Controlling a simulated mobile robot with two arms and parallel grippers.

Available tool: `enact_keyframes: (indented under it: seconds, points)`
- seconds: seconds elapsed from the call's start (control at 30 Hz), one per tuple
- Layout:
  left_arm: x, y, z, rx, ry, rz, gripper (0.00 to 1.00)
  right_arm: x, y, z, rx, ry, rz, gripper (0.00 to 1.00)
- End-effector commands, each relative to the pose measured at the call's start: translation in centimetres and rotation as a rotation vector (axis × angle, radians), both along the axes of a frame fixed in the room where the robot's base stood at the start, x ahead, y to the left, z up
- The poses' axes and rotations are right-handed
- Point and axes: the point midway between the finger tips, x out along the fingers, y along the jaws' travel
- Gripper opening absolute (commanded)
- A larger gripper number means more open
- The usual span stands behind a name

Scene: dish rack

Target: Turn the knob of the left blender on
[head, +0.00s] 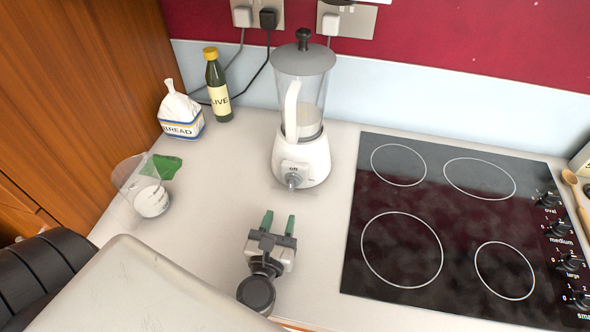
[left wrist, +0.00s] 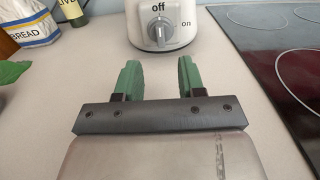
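A white blender (head: 303,110) with a clear jug and grey lid stands upright at the back of the counter. Its grey knob (head: 293,179) is low on the front; in the left wrist view the knob (left wrist: 158,30) points up at the word "off", with "on" to its right. My left gripper (head: 279,222) is in front of the blender, apart from the knob, with its green fingers spread and nothing between them. The fingers point toward the base in the left wrist view (left wrist: 158,78). My right gripper is not in view.
A black hob (head: 400,210) lies right of the blender. The counter between gripper and blender is clear.

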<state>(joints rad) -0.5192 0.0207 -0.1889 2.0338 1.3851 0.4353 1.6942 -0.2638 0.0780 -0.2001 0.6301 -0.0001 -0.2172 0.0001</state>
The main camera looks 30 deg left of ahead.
Motion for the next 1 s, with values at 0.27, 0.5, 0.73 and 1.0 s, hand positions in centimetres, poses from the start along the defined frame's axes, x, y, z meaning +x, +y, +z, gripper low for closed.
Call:
enact_keyframes:
  seconds: [0.27, 0.5, 0.73, 1.0]
  points:
    - [4.2, 1.1, 0.5, 0.002, -0.003, 0.001, 0.39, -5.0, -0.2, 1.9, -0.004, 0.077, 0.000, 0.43]
    - [8.3, 2.1, 0.3, 0.002, -0.001, -0.001, 0.39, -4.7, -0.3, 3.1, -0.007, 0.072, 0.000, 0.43]
    - [10.1, 2.6, 0.0, 0.002, 0.000, -0.001, 0.39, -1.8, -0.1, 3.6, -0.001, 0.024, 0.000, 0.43]
    - [10.2, 2.7, -0.1, 0.002, 0.001, -0.001, 0.39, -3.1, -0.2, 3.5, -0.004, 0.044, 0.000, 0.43]
